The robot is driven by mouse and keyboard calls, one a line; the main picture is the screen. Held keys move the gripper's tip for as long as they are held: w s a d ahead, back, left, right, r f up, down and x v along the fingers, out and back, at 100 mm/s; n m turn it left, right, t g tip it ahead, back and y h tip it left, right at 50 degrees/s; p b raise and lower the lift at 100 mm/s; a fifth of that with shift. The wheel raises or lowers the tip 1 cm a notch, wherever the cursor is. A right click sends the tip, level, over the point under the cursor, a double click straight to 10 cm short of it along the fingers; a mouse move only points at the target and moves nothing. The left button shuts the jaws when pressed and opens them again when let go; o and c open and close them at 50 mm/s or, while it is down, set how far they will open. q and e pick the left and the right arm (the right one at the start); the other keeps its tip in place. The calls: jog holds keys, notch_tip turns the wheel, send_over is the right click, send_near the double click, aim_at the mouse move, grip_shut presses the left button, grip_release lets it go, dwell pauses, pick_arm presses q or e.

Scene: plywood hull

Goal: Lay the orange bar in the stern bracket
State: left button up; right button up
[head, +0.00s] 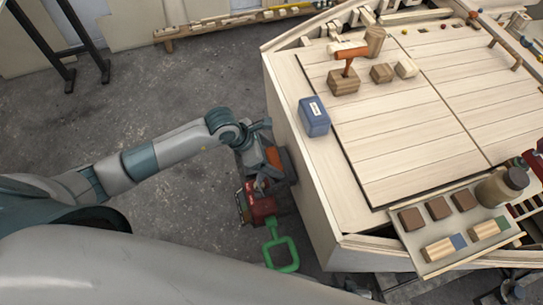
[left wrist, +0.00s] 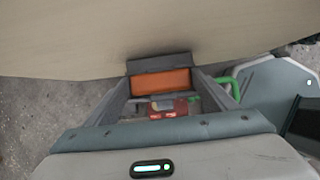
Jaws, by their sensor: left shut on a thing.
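My left gripper (head: 270,168) is at the outer side wall of the plywood hull, low beside its left edge. It is shut on the orange bar (head: 273,158). In the left wrist view the orange bar (left wrist: 161,83) lies level between the fingers (left wrist: 165,98), close to the hull wall. A dark grey piece (left wrist: 160,64) sits directly behind the bar against the wall. It looks like the stern bracket, which also shows as a dark shape (head: 289,166) in the head view. I cannot tell whether the bar rests in it. My right gripper is not in view.
A red object (head: 260,205) with a green loop handle (head: 281,254) is below the gripper. On the deck (head: 400,120) are a blue box (head: 314,117), a mallet (head: 360,48) and wooden blocks. A tray (head: 430,268) holds several blocks.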

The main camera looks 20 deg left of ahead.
pick_arm(q)
jog(key=shift+f, duration=0.2)
jog(key=o, duration=1.2)
